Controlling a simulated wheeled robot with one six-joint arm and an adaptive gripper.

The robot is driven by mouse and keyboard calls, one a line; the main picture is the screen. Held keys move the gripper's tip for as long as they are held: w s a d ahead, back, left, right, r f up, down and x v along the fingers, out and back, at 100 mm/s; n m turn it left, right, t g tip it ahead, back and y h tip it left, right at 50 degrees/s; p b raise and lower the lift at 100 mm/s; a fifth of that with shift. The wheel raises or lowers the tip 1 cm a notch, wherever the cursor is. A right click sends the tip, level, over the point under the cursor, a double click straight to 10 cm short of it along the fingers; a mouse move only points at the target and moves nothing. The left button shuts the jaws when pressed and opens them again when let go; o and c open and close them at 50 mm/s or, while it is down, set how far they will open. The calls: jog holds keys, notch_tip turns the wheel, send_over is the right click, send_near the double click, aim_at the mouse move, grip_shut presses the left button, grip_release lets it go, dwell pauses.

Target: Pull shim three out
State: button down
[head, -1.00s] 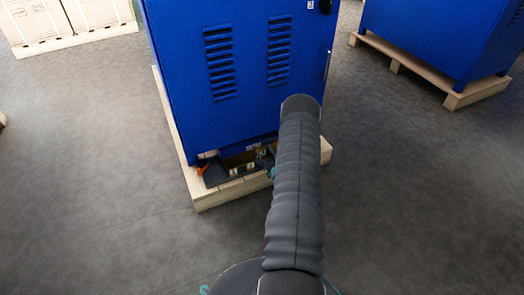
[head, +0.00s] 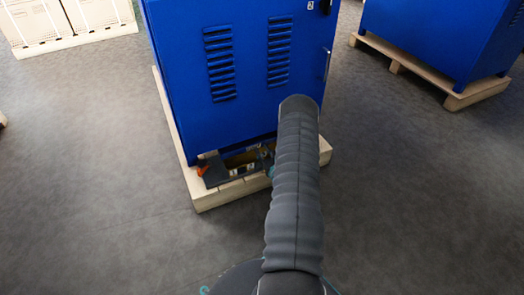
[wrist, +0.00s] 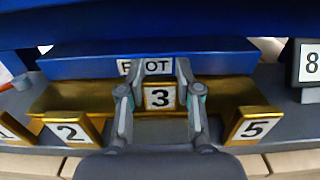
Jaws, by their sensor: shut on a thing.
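Shim three (wrist: 160,97) is a brass-coloured piece with a white label "3", in the middle of the wrist view. My gripper (wrist: 160,82) is shut on it, one finger at each side of the label. It sits in front of a brass-coloured block under the blue cabinet (head: 235,70). Shim two (wrist: 70,132) stands to the left and shim five (wrist: 252,128) to the right, both apart from the fingers. In the head view my arm hides most of the gripper, low at the cabinet's front edge.
A shim cut off by the picture edge (wrist: 12,128) is at far left. A dark block labelled "8" (wrist: 309,62) is at right. The cabinet stands on a wooden pallet (head: 215,197). Another blue cabinet (head: 440,40) stands at right. The grey floor in front is open.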

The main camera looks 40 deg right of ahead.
aim_at(263, 152)
jog(key=v, duration=0.4)
jog(key=shift+s+a, duration=0.1)
jog(key=shift+s, duration=0.05)
jog(key=c, duration=0.8)
grip_release()
jog(key=shift+o, duration=0.2)
jog(key=shift+s, duration=0.1)
jog(key=v, duration=1.2)
